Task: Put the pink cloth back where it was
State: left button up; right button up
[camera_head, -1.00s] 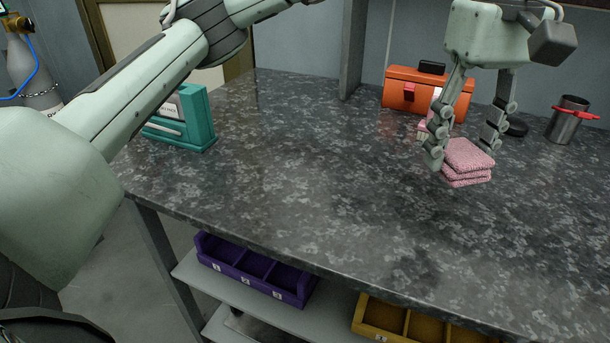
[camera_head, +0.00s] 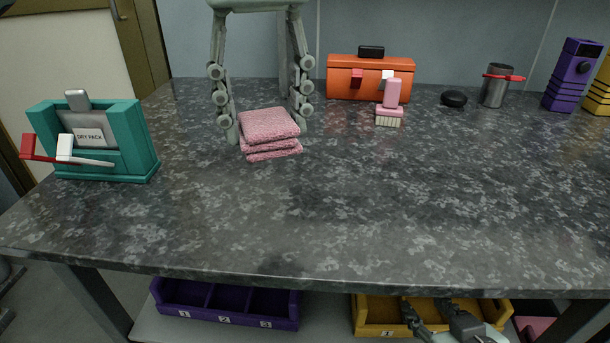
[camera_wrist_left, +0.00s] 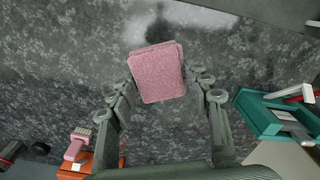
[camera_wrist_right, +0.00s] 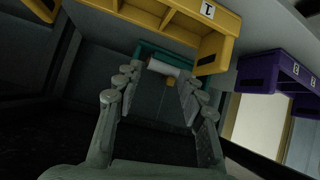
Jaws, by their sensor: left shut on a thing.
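The pink cloth (camera_head: 269,125), a folded stack of layers, is between the fingers of my left gripper (camera_head: 264,124) at the left-centre of the counter in the head view. The left gripper is shut on it, and the cloth appears to hang a little above the counter. In the left wrist view the cloth (camera_wrist_left: 158,75) sits between the fingertips (camera_wrist_left: 162,88), with bare counter around it. My right gripper (camera_head: 440,308) is low, in front of the yellow bin below the counter. In the right wrist view its fingers (camera_wrist_right: 155,85) are apart and empty.
A teal dry pack holder (camera_head: 95,145) stands left. An orange toolbox (camera_head: 350,85), pink brush (camera_head: 391,95), black puck (camera_head: 453,99), metal cup (camera_head: 495,90) and purple case (camera_head: 570,80) stand along the back. Purple (camera_head: 225,320) and yellow bins (camera_head: 372,328) are below. The counter's front middle is clear.

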pick_arm(q)
send_over(330, 180)
notch_tip(330, 180, down, 7)
jog(key=shift+r, duration=0.1)
notch_tip(330, 180, down, 4)
jog(key=shift+r, duration=0.1)
jog(key=shift+f, duration=0.2)
pick_arm(e)
jog(key=shift+s+d+f, duration=0.15)
jog(key=shift+d+f, duration=0.05)
jog(key=shift+f, duration=0.05)
jog(key=shift+a, duration=0.1)
pick_arm(q)
jog(key=shift+f, duration=0.1)
jog(key=o, duration=1)
pick_arm(e)
jog(key=shift+w+a+r, duration=0.3)
jog(key=shift+a+r, duration=0.05)
jog(key=shift+r, duration=0.2)
